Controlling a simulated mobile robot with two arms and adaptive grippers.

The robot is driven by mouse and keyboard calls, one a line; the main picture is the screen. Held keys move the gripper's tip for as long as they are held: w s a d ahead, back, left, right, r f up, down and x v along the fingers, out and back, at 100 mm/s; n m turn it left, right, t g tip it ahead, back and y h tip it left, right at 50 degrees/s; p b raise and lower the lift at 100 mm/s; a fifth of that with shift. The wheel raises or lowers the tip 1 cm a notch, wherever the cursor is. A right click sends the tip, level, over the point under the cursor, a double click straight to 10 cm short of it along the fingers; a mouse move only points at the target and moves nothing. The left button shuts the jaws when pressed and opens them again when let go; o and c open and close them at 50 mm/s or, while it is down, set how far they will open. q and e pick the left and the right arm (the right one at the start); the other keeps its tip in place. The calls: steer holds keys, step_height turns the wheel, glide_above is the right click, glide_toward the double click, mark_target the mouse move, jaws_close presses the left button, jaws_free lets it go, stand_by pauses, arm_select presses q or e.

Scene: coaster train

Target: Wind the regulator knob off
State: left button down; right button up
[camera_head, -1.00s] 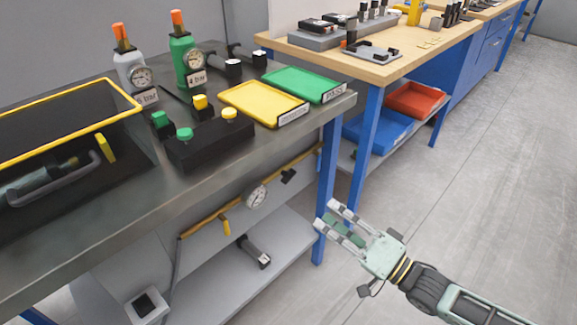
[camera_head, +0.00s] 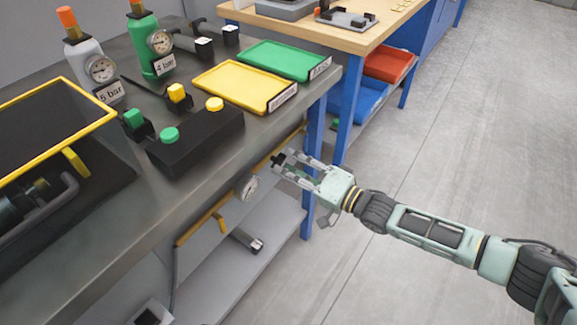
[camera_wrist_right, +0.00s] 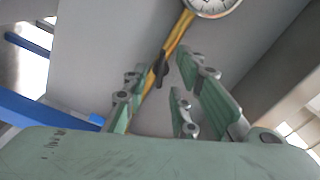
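The regulator knob is a small black part on the yellow pipe (camera_head: 202,226) under the steel bench's front edge. It shows in the head view (camera_head: 278,158) just at my fingertips, and in the right wrist view (camera_wrist_right: 161,70) in the gap between the fingers. A round white gauge (camera_head: 246,187) sits left of it on the same pipe, also at the top of the wrist view (camera_wrist_right: 213,3). My right gripper (camera_head: 281,165) is open, its green fingers apart and pointing at the knob. I cannot tell whether they touch it. My left gripper is not in view.
The steel bench (camera_head: 190,205) overhangs the pipe. It carries a black button box (camera_head: 195,142), a yellow tray (camera_head: 235,84) and a green tray (camera_head: 285,60). A lower shelf (camera_head: 245,270) lies below, with a blue leg (camera_head: 313,150) close by. The floor at right is clear.

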steer(key=shift+w+a, duration=0.25)
steer(key=shift+a, duration=0.05)
steer(key=shift+c, duration=0.5)
jaws_close()
